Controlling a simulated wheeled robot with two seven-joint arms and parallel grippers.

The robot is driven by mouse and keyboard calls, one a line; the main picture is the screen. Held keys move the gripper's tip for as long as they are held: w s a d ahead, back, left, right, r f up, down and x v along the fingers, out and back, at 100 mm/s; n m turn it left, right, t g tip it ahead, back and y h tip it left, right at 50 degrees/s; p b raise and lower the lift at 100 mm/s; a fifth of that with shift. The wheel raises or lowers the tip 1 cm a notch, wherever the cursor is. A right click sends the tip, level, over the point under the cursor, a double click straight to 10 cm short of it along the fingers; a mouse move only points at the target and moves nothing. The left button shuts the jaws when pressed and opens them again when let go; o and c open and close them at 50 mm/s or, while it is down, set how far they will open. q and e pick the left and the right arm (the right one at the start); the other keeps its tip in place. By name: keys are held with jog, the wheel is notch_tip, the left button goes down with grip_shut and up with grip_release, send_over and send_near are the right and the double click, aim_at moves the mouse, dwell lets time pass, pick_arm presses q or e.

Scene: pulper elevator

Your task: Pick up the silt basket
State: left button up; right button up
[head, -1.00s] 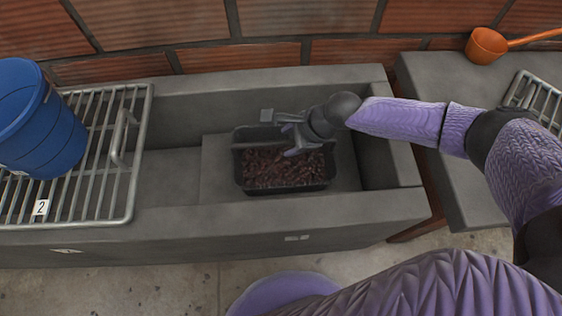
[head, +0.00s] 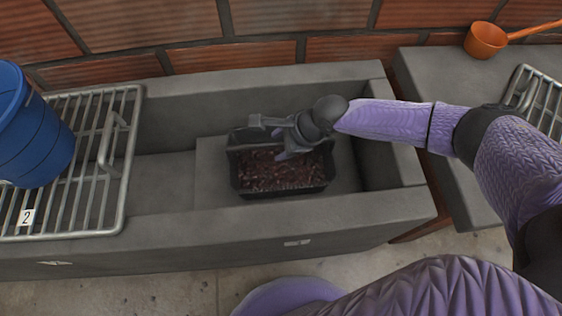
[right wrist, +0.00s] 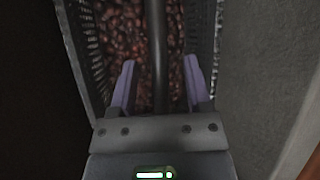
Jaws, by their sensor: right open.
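The silt basket (head: 236,178) is a dark, slotted, rectangular basket filled with reddish-brown cherries or beans. It sits on a raised step inside the grey concrete trough. A dark bar handle runs across it; in the right wrist view the handle (right wrist: 157,60) passes between my gripper's two purple fingers. My right gripper (head: 282,138) is over the back part of the basket, and it shows open in the right wrist view (right wrist: 160,88). I cannot tell whether either finger touches the handle. The gripper hides part of the handle and the basket's back rim. My left gripper is out of view.
The concrete trough (head: 160,238) has walls around the basket. A metal grate (head: 85,215) with a blue bucket (head: 35,140) covers its left end. On the right, a ledge (head: 425,85) holds an orange ladle (head: 485,40) and another grate. Trough floor left of the basket is clear.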

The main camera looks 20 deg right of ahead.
jog(key=shift+f, duration=0.1)
grip_shut()
dwell(0.3)
dwell(1.2)
